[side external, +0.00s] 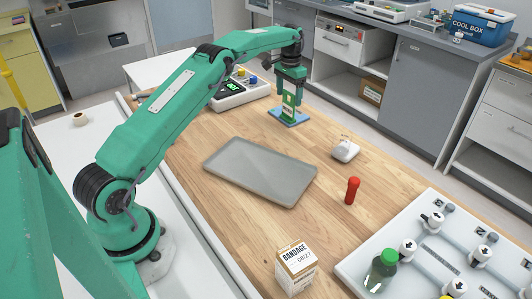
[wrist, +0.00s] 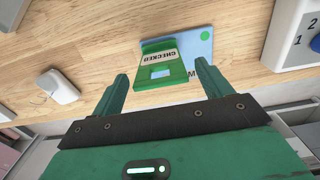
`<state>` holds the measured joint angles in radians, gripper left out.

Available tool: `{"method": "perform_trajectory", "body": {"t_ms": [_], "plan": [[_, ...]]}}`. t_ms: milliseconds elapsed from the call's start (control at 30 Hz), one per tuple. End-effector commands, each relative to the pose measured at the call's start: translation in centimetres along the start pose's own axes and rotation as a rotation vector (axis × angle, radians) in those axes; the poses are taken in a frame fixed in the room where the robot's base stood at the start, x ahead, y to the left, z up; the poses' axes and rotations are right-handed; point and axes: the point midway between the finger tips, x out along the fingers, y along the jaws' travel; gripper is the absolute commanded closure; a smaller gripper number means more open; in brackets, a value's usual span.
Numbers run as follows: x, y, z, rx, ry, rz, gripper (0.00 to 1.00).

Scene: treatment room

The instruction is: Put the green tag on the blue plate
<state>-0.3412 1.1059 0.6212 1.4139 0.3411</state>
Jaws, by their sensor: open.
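The green tag (wrist: 163,74) has a white label reading CHECKED. It lies between the two open fingers of my gripper (wrist: 161,70) in the wrist view, with a gap on each side. The blue plate (wrist: 202,46) shows behind and beside the tag, which covers its left part. In the side external view my gripper (side external: 290,91) points down over the blue plate (side external: 300,118) at the far end of the table. The tag (side external: 288,107) stands there at the plate, partly hidden by the fingers. The exact contact between tag and plate is hidden.
A grey tray (side external: 262,172) lies mid-table. A white rounded object (side external: 345,150) and a red cylinder (side external: 352,190) stand to its right. A bandage box (side external: 296,268) and a white board with a green-capped bottle (side external: 382,268) are in front. A device with a green display (side external: 240,90) is left of the plate.

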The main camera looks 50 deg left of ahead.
Motion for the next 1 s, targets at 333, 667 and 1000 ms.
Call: {"method": "perform_trajectory", "body": {"t_ms": [333, 667, 1000], "plan": [[-4.0, 0.0, -0.1, 0.000, 0.001, 0.000, 0.22], [-4.8, 0.0, 0.0, 0.000, -0.001, 0.000, 0.22], [-4.8, 0.0, 0.0, 0.000, -0.001, 0.000, 0.22]]}}
